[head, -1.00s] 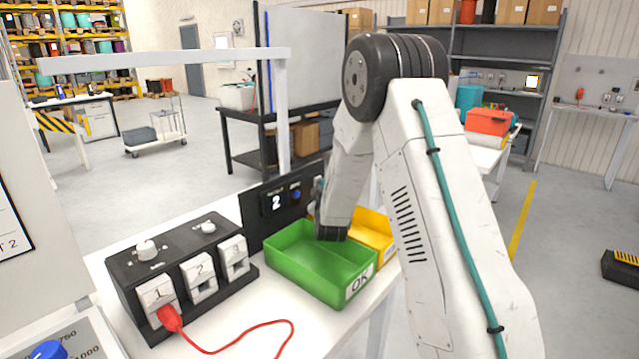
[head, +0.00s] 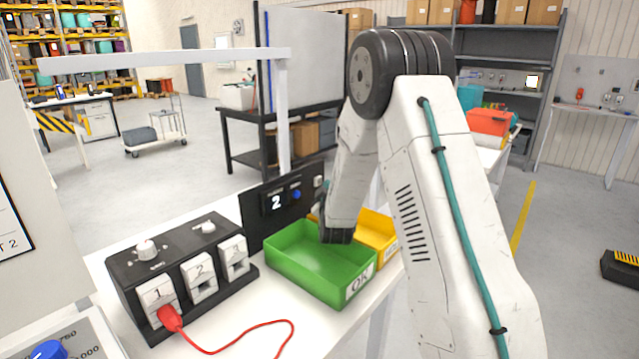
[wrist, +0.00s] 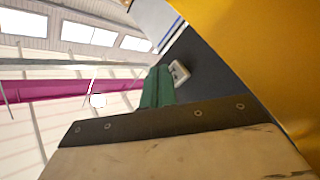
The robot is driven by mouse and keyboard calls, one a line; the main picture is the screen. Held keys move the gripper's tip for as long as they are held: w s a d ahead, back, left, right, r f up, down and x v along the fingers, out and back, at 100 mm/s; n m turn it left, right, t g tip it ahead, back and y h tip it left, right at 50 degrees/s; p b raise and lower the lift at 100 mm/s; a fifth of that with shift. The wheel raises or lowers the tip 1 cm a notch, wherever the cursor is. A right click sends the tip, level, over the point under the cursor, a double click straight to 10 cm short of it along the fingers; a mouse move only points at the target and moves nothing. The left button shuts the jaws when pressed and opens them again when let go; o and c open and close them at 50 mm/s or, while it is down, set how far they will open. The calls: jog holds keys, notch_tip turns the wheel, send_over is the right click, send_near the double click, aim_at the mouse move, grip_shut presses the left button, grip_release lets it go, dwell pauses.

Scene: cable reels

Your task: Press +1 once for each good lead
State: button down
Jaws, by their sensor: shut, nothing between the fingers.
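The black counter panel (head: 262,225) stands behind the bins and its display (head: 277,202) reads 2. A blue button (head: 297,194) sits beside the display, and a pale button (head: 318,181) is further right. In the wrist view, my gripper (wrist: 157,80) shows as green fingers, shut and empty. The pale button (wrist: 180,72) appears just beyond and right of the fingertips; contact is not evident. In the head view my arm hides the fingers. A red lead's plug (head: 170,318) is in socket 1 of the black tester (head: 185,255); sockets 2 and 3 look empty.
The green bin (head: 300,285), labelled OK, stands before the panel and looks empty. A yellow bin (head: 375,228) is beside it, partly behind my arm. The red cable (head: 240,350) loops over the white table's front.

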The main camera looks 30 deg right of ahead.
jog(key=s, duration=0.1)
jog(key=s+d, duration=0.1)
jog(key=s, duration=0.2)
jog(key=shift+s+d, duration=0.35)
dwell(0.8)
jog(key=s+a+r+m+g+y, duration=0.1)
jog(key=s+a+r+g+y, duration=0.25)
jog(key=s+a, duration=0.3)
jog(key=s+a+r+m+g+y, duration=0.1)
jog(key=s+a+r+g+y, duration=0.2)
jog(key=s+a+r, duration=0.4)
jog(key=s+a+m+g, duration=0.1)
jog(key=s+a+g, duration=0.1)
jog(key=s, duration=0.7)
jog(key=s+a+g+y, duration=0.1)
jog(key=s+a+g, duration=0.2)
jog(key=s, duration=0.7)
jog(key=s+a+m+g, duration=0.1)
jog(key=s+a+g, duration=0.2)
jog(key=s, duration=0.7)
jog(key=shift+s+m+g+y, duration=0.25)
jog(key=shift+m+g+y, duration=0.1)
jog(key=shift+g, duration=0.2)
